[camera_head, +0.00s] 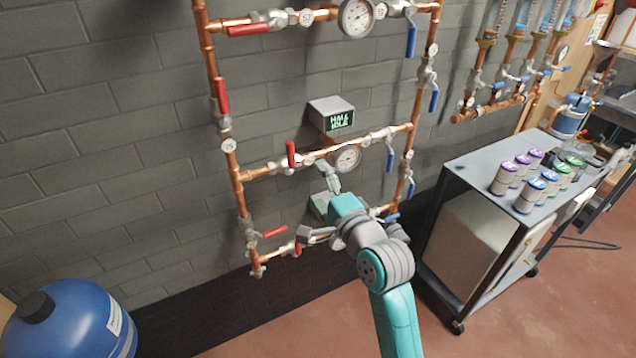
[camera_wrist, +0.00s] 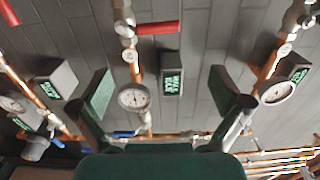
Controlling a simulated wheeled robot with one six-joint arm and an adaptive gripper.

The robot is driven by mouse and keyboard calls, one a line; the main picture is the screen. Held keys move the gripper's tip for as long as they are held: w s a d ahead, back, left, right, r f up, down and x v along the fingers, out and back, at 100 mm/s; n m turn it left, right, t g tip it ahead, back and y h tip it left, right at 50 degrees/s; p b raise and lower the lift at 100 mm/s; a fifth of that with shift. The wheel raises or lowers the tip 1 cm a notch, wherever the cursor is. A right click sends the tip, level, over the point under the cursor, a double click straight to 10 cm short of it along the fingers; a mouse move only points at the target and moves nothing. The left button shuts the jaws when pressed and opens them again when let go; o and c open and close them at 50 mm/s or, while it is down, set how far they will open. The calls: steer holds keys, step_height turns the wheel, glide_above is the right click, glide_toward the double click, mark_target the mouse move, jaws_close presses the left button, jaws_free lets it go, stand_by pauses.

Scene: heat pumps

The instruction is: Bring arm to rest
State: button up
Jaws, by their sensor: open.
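My gripper (camera_head: 323,190) is in front of the copper pipe rig on the wall, close to the rig's lower middle. In the wrist view my gripper (camera_wrist: 161,82) has its two fingers spread wide, with green pads and nothing between them but the background. A round gauge (camera_wrist: 133,97) and a small lit display box (camera_wrist: 172,82) show in the gap behind the fingers. My teal arm reaches up from the lower right of the head view and partly hides the lower rig.
The copper pipe rig (camera_head: 238,190) carries red and blue valve handles and gauges. A grey display box (camera_head: 332,112) is on the wall. A trolley (camera_head: 470,165) with several cans stands at right. A blue tank (camera_head: 75,320) stands lower left. Floor between is clear.

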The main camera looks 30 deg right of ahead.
steer(key=s+a+f+n+g, duration=0.1)
steer(key=s+a+f+n, duration=0.15)
steer(key=s+f, duration=0.65)
steer(key=s+a+f+n+g, duration=0.15)
steer(key=s+f+n, duration=0.25)
steer(key=s+f, duration=0.5)
steer(key=s+a+n, duration=0.2)
steer(key=s+n, duration=0.4)
steer(key=s, duration=0.7)
steer(key=s+a+n, duration=0.2)
steer(key=s+n, duration=0.3)
steer(key=s, duration=0.9)
steer(key=shift+f+n+g, duration=0.2)
steer(key=shift+n+g, duration=0.15)
